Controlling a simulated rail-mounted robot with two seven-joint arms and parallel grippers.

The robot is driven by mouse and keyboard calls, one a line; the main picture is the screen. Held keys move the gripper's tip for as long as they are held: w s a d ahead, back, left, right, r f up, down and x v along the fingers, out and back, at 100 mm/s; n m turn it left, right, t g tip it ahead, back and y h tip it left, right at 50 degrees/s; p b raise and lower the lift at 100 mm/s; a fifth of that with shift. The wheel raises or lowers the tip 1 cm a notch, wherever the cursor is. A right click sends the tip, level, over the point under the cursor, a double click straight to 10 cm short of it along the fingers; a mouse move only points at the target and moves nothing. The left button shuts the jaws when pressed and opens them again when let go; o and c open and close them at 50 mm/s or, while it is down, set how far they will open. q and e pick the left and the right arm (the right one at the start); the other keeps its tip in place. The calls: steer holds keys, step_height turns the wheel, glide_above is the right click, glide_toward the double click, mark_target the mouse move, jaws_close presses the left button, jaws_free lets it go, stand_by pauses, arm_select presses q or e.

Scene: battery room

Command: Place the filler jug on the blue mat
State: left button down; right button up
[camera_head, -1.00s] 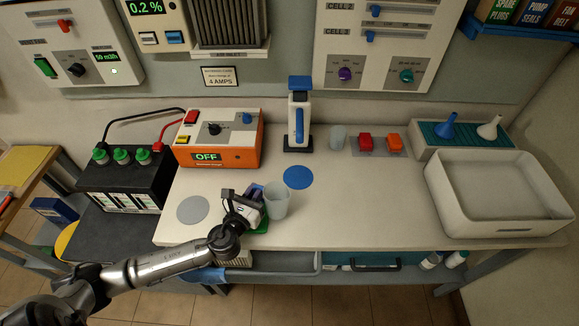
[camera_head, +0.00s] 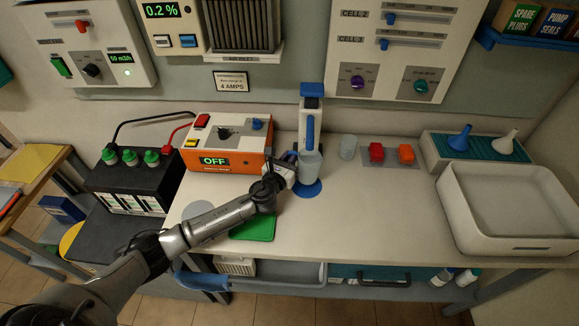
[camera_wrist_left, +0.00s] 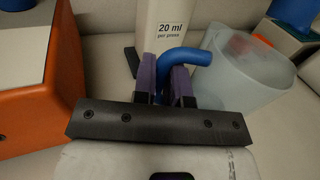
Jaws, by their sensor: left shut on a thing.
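The filler jug (camera_head: 309,167) is a translucent grey cup with a blue handle (camera_wrist_left: 196,57). My left gripper (camera_head: 288,170) is shut on this handle, and its purple fingers (camera_wrist_left: 164,82) close on the handle in the left wrist view. The jug is upright, with its body to the right of the fingers. In the head view it overlaps the round blue mat (camera_head: 306,192); I cannot tell whether its base touches the mat. My right gripper is not in view.
A white dispenser (camera_head: 309,120) with a blue lever stands just behind the jug. An orange charger box (camera_head: 235,150) is close on the left. A clear cup (camera_head: 348,147) is behind right. A green mat (camera_head: 253,227) lies in front. The bench's right middle is free.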

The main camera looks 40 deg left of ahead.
arm_select(q)
steer(key=shift+f+b, duration=0.8)
steer(key=shift+f, duration=0.9)
steer(key=shift+f, duration=0.2)
steer(key=c, duration=1.1)
jaws_free()
steer(key=shift+c, duration=0.2)
steer(key=shift+r, duration=0.15)
steer(key=shift+s, duration=0.2)
steer(key=p+v, duration=0.1)
steer(key=v, duration=0.9)
steer(key=shift+s+d+p, duration=0.1)
steer(key=shift+s+p, duration=0.15)
steer(key=shift+p, duration=0.15)
steer(key=shift+s+d, duration=0.15)
steer(key=shift+s, duration=0.4)
